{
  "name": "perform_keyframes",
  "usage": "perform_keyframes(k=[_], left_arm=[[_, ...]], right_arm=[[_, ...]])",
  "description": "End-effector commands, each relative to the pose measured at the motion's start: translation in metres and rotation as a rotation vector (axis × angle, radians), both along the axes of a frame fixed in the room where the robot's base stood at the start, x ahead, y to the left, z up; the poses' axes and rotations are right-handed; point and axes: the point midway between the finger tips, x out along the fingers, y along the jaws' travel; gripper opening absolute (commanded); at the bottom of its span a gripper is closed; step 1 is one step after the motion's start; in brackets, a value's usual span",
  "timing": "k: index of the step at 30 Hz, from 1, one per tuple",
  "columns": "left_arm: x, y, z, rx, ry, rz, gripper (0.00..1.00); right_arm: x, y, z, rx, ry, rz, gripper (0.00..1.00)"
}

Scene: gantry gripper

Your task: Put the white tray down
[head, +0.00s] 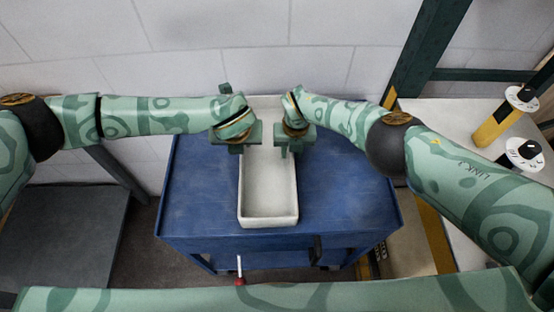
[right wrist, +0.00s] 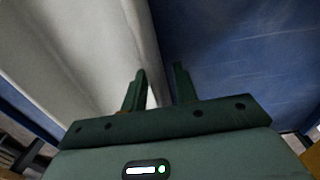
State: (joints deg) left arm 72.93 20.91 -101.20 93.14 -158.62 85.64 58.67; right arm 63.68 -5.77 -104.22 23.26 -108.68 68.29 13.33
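The white tray (head: 268,221) is a long, open, empty-looking box. It appears to rest level on the blue cart top (head: 340,205); I cannot see its underside. My left gripper (head: 237,149) is at the tray's left wall near the far end, and its finger gap is unclear. My right gripper (head: 290,150) is at the right wall. In the right wrist view, the right gripper's fingers (right wrist: 161,80) stand apart on either side of the tray wall (right wrist: 140,40), with a visible gap beside the right finger. The grippers and wrists hide part of the tray's far end.
Blue cart top is clear to the left and right of the tray. A pale wall (head: 200,35) stands behind. A dark platform (head: 65,225) lies at the left.

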Motion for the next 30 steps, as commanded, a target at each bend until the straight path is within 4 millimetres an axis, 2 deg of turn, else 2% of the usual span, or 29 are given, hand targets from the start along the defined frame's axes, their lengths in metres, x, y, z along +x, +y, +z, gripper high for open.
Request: perform_keyframes(k=[5,10,15,21,25,30], left_arm=[[-0.001,0.000,0.002,0.000,0.000,0.000,0.29],[-0.001,0.000,0.002,0.000,0.000,0.000,0.29],[-0.001,0.000,0.002,0.000,0.000,0.000,0.29],[-0.001,0.000,0.002,0.000,0.000,0.000,0.29],[-0.001,0.000,0.002,0.000,0.000,0.000,0.29],[-0.001,0.000,0.002,0.000,0.000,0.000,0.29]], right_arm=[[0.003,-0.001,0.011,0.001,-0.003,0.003,0.29],[0.001,-0.002,0.032,0.000,-0.002,0.003,0.29],[0.002,-0.004,0.073,0.000,-0.004,0.002,0.29],[0.001,-0.005,0.108,-0.001,-0.002,-0.001,0.29],[0.000,-0.005,0.117,0.000,0.000,0.001,0.29],[0.000,-0.005,0.120,-0.001,0.000,0.000,0.29]])
